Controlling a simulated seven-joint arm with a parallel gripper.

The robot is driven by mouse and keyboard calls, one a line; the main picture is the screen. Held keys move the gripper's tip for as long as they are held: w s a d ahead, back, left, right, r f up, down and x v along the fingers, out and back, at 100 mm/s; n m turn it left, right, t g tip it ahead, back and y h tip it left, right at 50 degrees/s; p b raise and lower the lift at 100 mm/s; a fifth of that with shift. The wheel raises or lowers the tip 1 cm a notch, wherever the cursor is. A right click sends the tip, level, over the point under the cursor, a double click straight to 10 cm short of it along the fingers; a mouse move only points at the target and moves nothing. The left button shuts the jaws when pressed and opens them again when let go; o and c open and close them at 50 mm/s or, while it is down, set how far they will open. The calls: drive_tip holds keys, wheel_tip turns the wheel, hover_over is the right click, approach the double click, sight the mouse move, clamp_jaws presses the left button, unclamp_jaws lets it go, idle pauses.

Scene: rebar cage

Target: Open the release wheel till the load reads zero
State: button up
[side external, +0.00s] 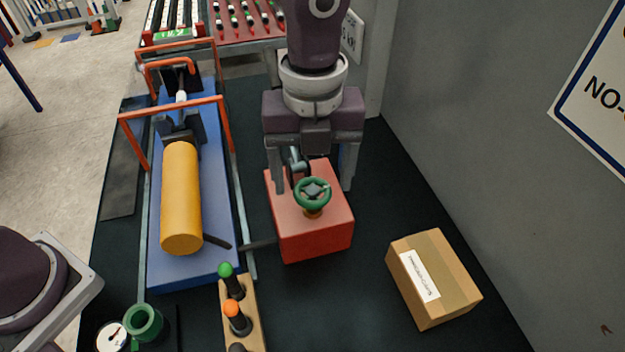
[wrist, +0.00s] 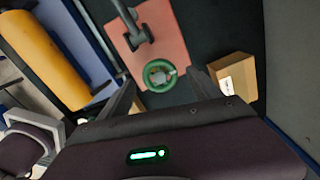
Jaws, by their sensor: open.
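The green release wheel (side external: 313,195) sits on a short brass stem on top of the red box (side external: 315,238). It also shows in the wrist view (wrist: 160,75), just ahead of the fingers. My gripper (side external: 312,188) is open, with one finger on each side, above and behind the wheel in the side view. The fingers appear apart from the wheel, and nothing is between them. A round white gauge (side external: 111,337) with a dial stands at the bottom left, partly cut off. Its reading is too small to tell.
A yellow cylinder (side external: 181,200) lies on a blue bed (side external: 215,265) with orange hoops, left of the red box. A cardboard box (side external: 432,278) sits at right. Dark floor between boxes is clear.

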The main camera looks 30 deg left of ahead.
wheel_tip(320, 180, down, 2)
drive_tip(key=shift+c, duration=0.2)
drive_tip(key=c, duration=1.3)
